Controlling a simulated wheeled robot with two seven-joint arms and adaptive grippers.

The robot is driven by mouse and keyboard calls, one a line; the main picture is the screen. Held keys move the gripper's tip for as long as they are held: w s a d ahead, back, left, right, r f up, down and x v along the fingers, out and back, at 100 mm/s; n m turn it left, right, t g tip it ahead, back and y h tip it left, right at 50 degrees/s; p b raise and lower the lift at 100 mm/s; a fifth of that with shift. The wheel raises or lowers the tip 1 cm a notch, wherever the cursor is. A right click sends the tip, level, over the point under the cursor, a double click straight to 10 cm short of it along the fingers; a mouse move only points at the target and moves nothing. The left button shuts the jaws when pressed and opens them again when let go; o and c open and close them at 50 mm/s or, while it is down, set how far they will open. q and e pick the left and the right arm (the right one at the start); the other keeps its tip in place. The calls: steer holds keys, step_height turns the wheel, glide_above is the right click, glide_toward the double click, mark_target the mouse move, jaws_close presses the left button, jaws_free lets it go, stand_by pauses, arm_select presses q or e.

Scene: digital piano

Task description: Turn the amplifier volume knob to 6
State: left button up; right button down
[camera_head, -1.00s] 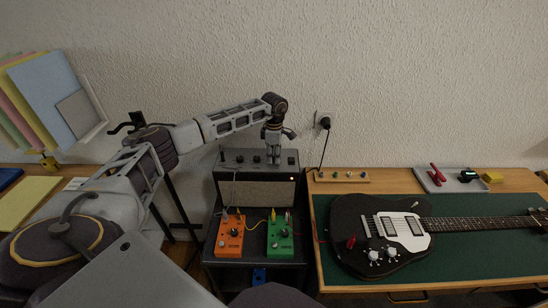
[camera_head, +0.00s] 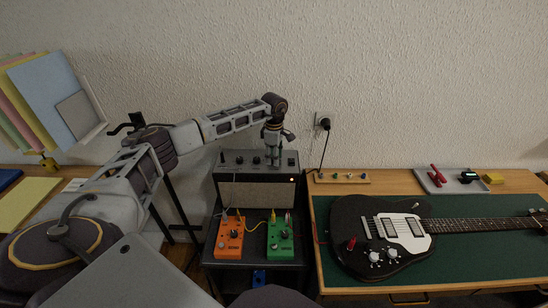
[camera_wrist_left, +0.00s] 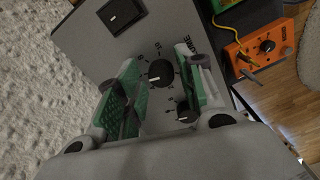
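The amplifier (camera_head: 255,190) stands on a dark stand, with its control panel on top. In the left wrist view, a black volume knob (camera_wrist_left: 160,73) with a white pointer sits on the grey panel. Printed numbers ring it, and part of a label shows beside it. My left gripper (camera_head: 273,160) is over the panel, pointing down. In the wrist view its two green-padded fingers stand on either side of the knob, with gaps visible, so it looks open around it. A second black knob (camera_wrist_left: 182,111) lies just nearer the palm. My right gripper is not in view.
A black rocker switch (camera_wrist_left: 122,14) is on the panel. An orange pedal (camera_head: 230,238) and a green pedal (camera_head: 280,238) stand in front of the amplifier. A guitar (camera_head: 365,235) lies on a green mat to the right. A wall plug (camera_head: 325,123) with cable is behind.

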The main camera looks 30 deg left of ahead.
arm_select(q)
steer(key=shift+o, duration=0.4)
step_height(320, 180, up, 12)
stand_by(0.7)
steer(key=shift+f, duration=0.15)
stand_by(0.5)
